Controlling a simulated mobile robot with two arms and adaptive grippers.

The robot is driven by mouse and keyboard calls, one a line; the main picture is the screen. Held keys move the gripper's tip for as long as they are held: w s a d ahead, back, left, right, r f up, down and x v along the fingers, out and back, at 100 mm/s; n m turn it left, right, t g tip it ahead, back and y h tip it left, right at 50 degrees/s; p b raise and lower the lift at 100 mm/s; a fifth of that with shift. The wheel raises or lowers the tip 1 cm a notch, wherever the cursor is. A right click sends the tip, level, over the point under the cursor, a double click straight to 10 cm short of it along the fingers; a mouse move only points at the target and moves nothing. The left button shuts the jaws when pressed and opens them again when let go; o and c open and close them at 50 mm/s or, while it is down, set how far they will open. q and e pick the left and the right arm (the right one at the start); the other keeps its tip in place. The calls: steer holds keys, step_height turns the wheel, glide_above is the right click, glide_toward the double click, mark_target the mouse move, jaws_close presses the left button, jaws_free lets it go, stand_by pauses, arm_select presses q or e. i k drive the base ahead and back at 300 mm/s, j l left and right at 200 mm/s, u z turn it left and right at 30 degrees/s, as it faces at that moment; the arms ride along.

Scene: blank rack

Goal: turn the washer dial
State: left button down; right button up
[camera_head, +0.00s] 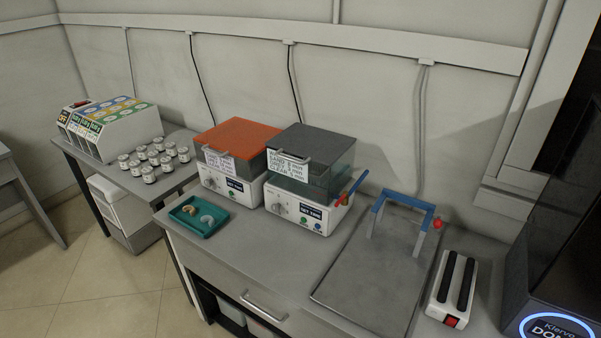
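Two white box units stand side by side on the grey bench, and I cannot tell which one is the washer. The left unit (232,192) has an orange lid (238,138) and a round dial (209,182) on its front. The right unit (309,216) has a dark grey lid (311,143) over a see-through tank, and a round dial (279,208) on its front left. Both carry small dark displays and paper labels, too small to read surely. The dials' exact settings are too small to tell. Neither of my grippers is in view.
A teal tray (200,231) with two ring-shaped pieces sits before the left unit. Right are a metal plate (362,285) with a blue-topped frame (402,202), a white block with black bars (451,290) and a dark machine (560,240). Several jars (148,174) stand left.

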mark_target(275, 208)
steer(key=i+j, duration=0.1)
steer(key=j, duration=0.4)
steer(key=i+j+z, duration=0.15)
steer(key=j, duration=0.85)
steer(key=i+z, duration=0.05)
steer(key=i, duration=0.05)
